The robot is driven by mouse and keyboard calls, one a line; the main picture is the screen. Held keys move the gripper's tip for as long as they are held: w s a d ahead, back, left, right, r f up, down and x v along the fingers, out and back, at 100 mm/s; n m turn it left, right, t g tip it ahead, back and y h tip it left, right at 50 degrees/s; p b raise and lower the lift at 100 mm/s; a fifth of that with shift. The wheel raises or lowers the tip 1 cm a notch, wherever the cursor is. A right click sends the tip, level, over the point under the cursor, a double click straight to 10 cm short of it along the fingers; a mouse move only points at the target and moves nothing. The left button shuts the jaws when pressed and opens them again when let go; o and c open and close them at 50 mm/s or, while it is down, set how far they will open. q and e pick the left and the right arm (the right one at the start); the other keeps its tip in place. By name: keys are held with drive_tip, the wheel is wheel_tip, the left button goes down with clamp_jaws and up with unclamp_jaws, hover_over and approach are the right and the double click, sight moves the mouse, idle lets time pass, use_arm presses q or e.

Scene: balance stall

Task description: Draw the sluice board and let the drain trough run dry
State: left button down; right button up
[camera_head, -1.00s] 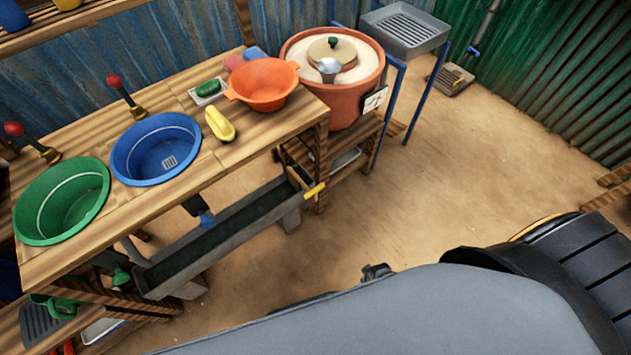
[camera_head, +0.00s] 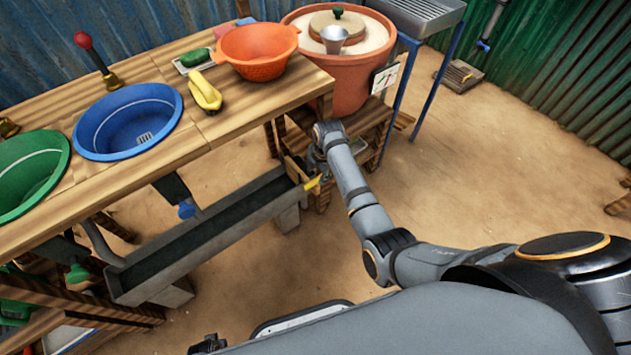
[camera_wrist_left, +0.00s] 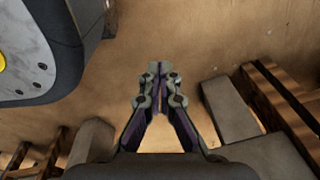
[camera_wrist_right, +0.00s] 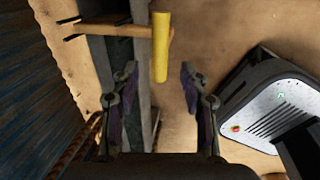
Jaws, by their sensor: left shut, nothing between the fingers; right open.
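The long grey drain trough (camera_head: 210,245) runs under the front of the wooden counter. Its inside is dark and I cannot tell how much water is in it. The sluice board's yellow handle (camera_head: 313,183) shows at the trough's right end. In the right wrist view the yellow handle (camera_wrist_right: 161,47) lies just ahead of my open right gripper (camera_wrist_right: 159,76), roughly in line with the gap between the fingers and apart from them. In the head view my right gripper (camera_head: 315,161) is small and partly hidden above the handle. My left gripper (camera_wrist_left: 157,75) is shut and empty above bare floor.
A large clay pot (camera_head: 352,88) stands on a wooden stand close behind my right gripper.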

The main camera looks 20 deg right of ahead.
sight(315, 180)
drive_tip(key=f, duration=0.1)
drive_tip(key=f+b, duration=0.1)
drive_tip(key=f, duration=0.1)
drive_tip(key=w+f, duration=0.1)
drive_tip(key=f, duration=0.1)
drive_tip(key=shift+a, duration=0.15)
drive_tip(key=shift+f+b, duration=0.25)
drive_tip(key=shift+b, duration=0.05)
use_arm(q)
drive_tip(key=w, duration=0.1)
drive_tip(key=w+r, duration=0.1)
drive_tip(key=w, duration=0.1)
drive_tip(key=shift+w+d+r, duration=0.1)
drive_tip(key=shift+w+d, duration=0.1)
drive_tip(key=shift+w, duration=0.05)
use_arm(e)
drive_tip(key=shift+c, duration=0.5)
clamp_jaws()
